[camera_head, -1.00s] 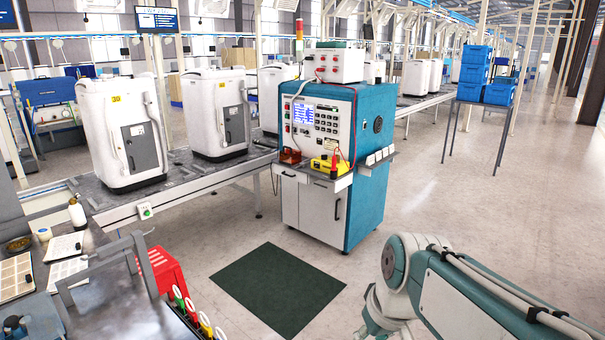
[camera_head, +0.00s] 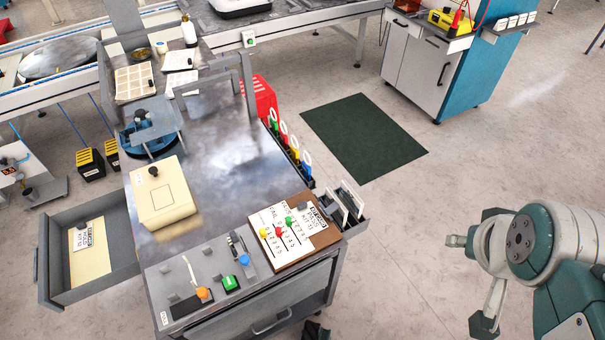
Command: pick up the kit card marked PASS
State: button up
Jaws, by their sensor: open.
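A white card with a black label that appears to read PASS (camera_head: 316,222) lies on a brown board (camera_head: 325,241) at the front right corner of the grey workbench (camera_head: 235,165). Beside it on the board is a white numbered sheet (camera_head: 271,218) with red, yellow and green pegs. Another labelled white card (camera_head: 88,238) lies in the open drawer at the left; its print is too small to read surely. My gripper (camera_head: 468,283) is open and empty over the floor, right of the bench and well apart from the cards.
A small rack with upright white cards (camera_head: 353,197) sticks out at the bench's right corner. A cream box (camera_head: 161,194) and coloured knobs stand on the bench. The open drawer (camera_head: 45,268) juts left.

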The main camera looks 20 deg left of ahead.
aim_at(308, 218)
jog(key=u, duration=1.25)
jog(key=l+z, duration=0.25)
jog(key=l+u, duration=0.5)
jog(key=i+l, duration=0.05)
jog(key=l, duration=0.05)
